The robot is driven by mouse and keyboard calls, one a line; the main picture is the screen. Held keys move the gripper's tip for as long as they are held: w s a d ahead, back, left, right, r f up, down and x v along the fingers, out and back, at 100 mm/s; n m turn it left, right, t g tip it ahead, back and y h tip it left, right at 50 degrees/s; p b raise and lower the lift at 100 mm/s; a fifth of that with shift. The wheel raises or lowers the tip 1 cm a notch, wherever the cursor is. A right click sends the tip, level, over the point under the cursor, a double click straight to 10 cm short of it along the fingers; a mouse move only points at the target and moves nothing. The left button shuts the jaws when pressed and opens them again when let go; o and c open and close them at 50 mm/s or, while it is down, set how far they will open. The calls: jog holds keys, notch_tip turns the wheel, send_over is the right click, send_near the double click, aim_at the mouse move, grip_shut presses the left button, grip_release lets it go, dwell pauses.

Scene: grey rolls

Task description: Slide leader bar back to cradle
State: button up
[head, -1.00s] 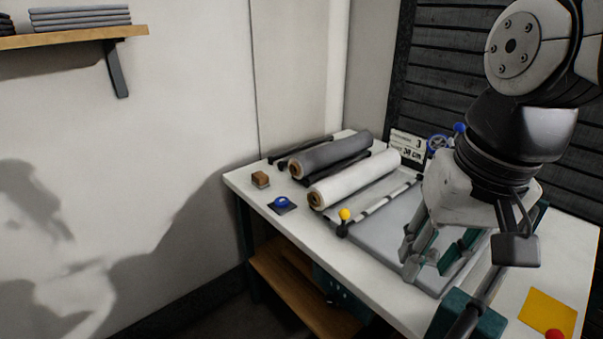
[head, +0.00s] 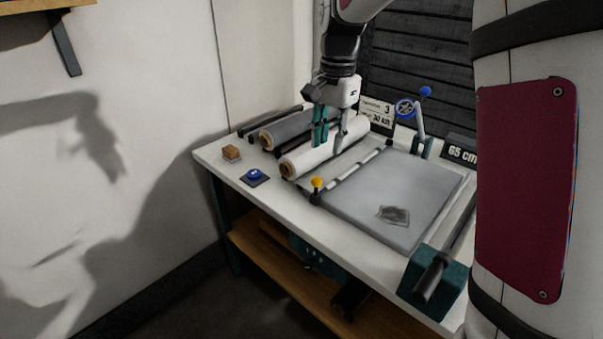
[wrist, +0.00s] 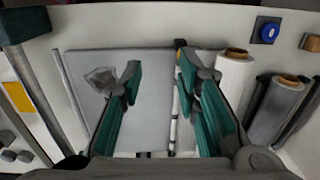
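The leader bar (head: 352,168) is a thin black-and-white banded rod along the left edge of a grey board (head: 425,185). A yellow knob (head: 317,183) stands at its front end. The bar also shows in the wrist view (wrist: 174,125). Left of it lie a white roll (head: 305,160) and a dark grey roll (head: 275,137). My gripper (head: 331,144) points down over the white roll in the head view. Its teal-padded fingers are apart in the wrist view (wrist: 158,75), with nothing held. I cannot tell which part is the cradle.
A crumpled grey scrap (head: 394,215) lies on the board. A blue-knobbed crank (head: 421,118) and signs stand at the back. A blue button (head: 255,175) and brown block (head: 232,152) sit at the left. A teal block (head: 436,280) is at the front right.

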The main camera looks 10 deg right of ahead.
jog(key=m, duration=0.2)
send_over(315, 196)
notch_tip(315, 196, down, 5)
jog(key=shift+w+d+f, duration=0.15)
jog(key=shift+w+f, duration=0.05)
jog(key=shift+f, duration=0.35)
notch_tip(315, 196, down, 14)
jog(key=shift+r, duration=0.25)
jog(key=shift+c, duration=0.2)
grip_shut()
